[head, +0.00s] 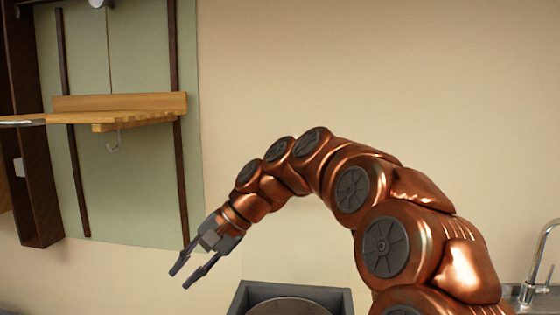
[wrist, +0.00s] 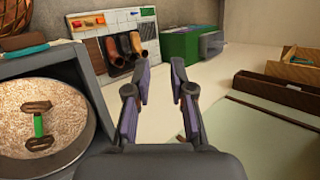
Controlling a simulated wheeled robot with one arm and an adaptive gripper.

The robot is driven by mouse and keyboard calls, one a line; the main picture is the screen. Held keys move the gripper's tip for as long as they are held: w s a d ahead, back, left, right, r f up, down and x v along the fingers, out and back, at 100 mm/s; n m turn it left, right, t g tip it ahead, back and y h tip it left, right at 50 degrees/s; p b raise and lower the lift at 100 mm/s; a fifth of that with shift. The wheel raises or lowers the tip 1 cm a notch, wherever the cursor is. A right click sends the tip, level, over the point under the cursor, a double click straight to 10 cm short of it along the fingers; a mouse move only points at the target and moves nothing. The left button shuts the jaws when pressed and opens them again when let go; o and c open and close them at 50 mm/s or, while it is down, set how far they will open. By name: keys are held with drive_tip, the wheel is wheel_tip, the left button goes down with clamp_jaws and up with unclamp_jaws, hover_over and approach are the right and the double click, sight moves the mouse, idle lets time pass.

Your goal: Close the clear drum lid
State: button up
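A round metal drum (wrist: 97,125) set in a grey square housing (wrist: 88,72) is at the left of the wrist view. Pale granules (wrist: 60,100) fill it, with two brown pieces and a green bar among them. I cannot make out a clear lid or tell how it stands. The drum's rim (head: 290,302) and housing (head: 342,296) show cut off at the bottom of the head view. My gripper (head: 181,279) is open and empty, in the air to the left of the housing. Its spread fingers (wrist: 160,77) show apart from the drum in the wrist view.
A rack with boots (wrist: 122,48) and a green box (wrist: 180,46) stand beyond in the wrist view. A wooden shelf (head: 140,118) with a hook hangs on the wall panel. A tap (head: 540,265) is at right. Floor between looks clear.

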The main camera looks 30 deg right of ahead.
drive_tip(key=w+d+r+m+t+y+p, duration=0.1)
drive_tip(key=w+d+r+m+t, duration=0.2)
drive_tip(key=w+d+r, duration=0.35)
drive_tip(key=w+d+r+m+t+y, duration=0.1)
drive_tip(key=w+d+r+m+t, duration=0.2)
drive_tip(key=d, duration=0.6)
drive_tip(key=w+d+r+m+t+h+p, duration=0.1)
drive_tip(key=d+r+m+t, duration=0.15)
drive_tip(key=d, duration=0.75)
drive_tip(key=w+d+r+m+t+h, duration=0.1)
drive_tip(key=d+r+m, duration=0.15)
drive_tip(key=d, duration=0.75)
drive_tip(key=shift+r+p+x, duration=0.15)
drive_tip(key=shift+p+x, duration=0.05)
drive_tip(key=shift+x, duration=1.55)
drive_tip(key=shift+r+p+x, duration=0.15)
drive_tip(key=shift+p+x, duration=0.05)
drive_tip(key=shift+x, duration=1.55)
drive_tip(key=shift+w, duration=0.1)
clamp_jaws()
